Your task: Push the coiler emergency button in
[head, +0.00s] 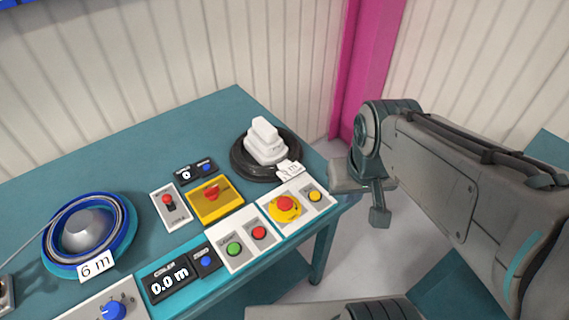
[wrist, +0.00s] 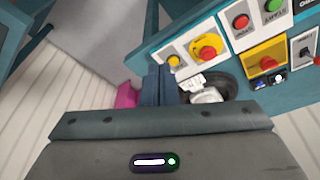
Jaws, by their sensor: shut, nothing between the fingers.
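The emergency button (head: 285,203) is a red mushroom head on a round yellow disc, on a white plate at the bench's front right. It also shows in the wrist view (wrist: 207,53), right of my fingers. I cannot tell whether it is pressed in. My gripper (head: 379,217) is shut and empty, to the right of the button and apart from it, past the bench's right end. In the wrist view my gripper (wrist: 159,80) shows its two dark fingers together, pointing past the bench edge.
A small yellow button (head: 315,196) sits right beside the emergency button; red (head: 258,232) and green (head: 233,249) buttons are left of it. A yellow plate with a red control (head: 214,202) lies behind. A black reel (head: 240,165) with white pieces stands at the back. A magenta post (head: 368,60) rises behind.

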